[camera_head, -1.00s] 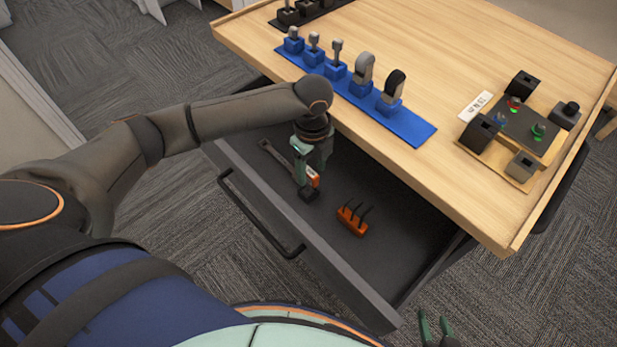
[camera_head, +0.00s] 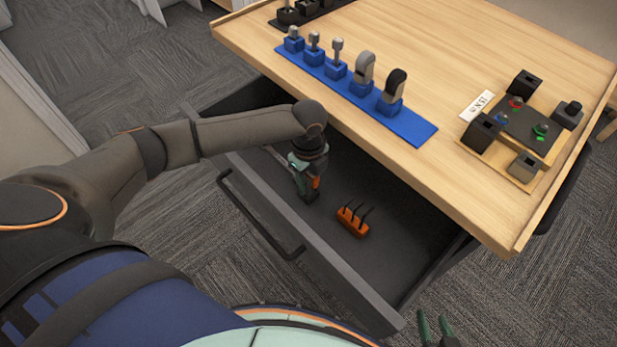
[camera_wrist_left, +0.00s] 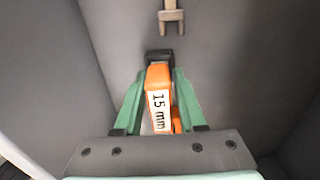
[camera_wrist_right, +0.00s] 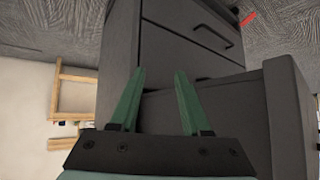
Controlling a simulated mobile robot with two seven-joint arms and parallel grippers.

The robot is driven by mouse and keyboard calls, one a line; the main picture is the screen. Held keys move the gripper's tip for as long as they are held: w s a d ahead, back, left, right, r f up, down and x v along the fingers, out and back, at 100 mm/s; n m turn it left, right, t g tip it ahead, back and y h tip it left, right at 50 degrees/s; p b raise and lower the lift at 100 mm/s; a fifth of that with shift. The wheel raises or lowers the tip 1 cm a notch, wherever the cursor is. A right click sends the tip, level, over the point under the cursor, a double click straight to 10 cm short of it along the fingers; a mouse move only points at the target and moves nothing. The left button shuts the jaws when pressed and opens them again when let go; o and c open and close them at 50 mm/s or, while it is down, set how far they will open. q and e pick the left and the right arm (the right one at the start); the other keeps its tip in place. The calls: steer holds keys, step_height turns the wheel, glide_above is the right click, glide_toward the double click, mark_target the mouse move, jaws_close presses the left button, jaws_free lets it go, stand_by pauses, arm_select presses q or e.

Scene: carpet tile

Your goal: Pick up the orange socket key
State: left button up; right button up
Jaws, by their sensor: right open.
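The orange socket key, with a white "15 mm" label and a black end, lies in the open drawer. In the left wrist view the key (camera_wrist_left: 157,78) is between the fingers of my left gripper (camera_wrist_left: 161,74), which look open around it. In the head view the left gripper (camera_head: 304,184) is low in the drawer and hides most of the key; a bit of orange (camera_head: 316,183) shows beside it. My right gripper (camera_wrist_right: 160,72) is open and empty, outside the drawer; its fingertips (camera_head: 433,322) show at the bottom of the head view.
An orange holder with several black keys (camera_head: 353,222) lies in the drawer to the right. The drawer's front wall (camera_head: 330,270) and the tabletop (camera_head: 455,110) flank the left arm. A blue tool rack (camera_head: 412,128) stands on the table.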

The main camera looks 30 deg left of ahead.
arm_select(q)
jaws_close()
stand_by(1.0)
